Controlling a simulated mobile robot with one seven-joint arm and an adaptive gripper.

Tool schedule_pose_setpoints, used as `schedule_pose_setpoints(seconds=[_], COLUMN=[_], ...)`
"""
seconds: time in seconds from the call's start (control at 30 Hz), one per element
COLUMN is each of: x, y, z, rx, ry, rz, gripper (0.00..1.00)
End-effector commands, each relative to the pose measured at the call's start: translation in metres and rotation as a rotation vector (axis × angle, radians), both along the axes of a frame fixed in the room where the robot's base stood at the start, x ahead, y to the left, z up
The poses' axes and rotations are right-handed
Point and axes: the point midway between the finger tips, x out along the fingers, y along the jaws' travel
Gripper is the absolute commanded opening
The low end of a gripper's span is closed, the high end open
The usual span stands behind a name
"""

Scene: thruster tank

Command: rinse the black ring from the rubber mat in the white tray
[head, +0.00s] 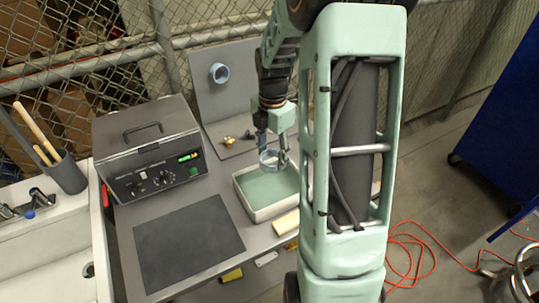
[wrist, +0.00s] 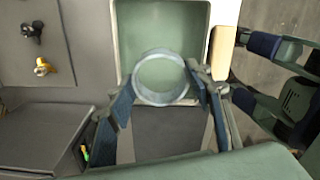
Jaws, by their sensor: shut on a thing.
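My gripper (head: 272,152) is over the white tray (head: 246,205) and is shut on a pale blue-grey ring (head: 268,165). The ring also shows between the two fingers in the wrist view (wrist: 160,99); its open side faces the camera. It appears above the tray's green surface (wrist: 190,20), but the exact gap is hard to judge. The dark rubber mat (head: 190,245) lies flat and bare on the bench in front of the grey machine. I see no black ring; the held ring looks pale.
A grey machine (head: 150,165) with a lit green display stands left of the tray. A sink (head: 50,245) is at left.

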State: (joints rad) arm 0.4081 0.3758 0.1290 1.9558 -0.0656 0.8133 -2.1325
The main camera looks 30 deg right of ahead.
Motion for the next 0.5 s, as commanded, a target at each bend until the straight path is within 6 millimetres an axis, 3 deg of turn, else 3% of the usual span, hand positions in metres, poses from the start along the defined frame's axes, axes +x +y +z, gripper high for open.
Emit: schedule_pose_setpoints(seconds=[0.5], x=[0.0], y=[0.001], z=[-0.04], rx=[0.001], ry=[0.001], rz=[0.001], gripper=[0.29])
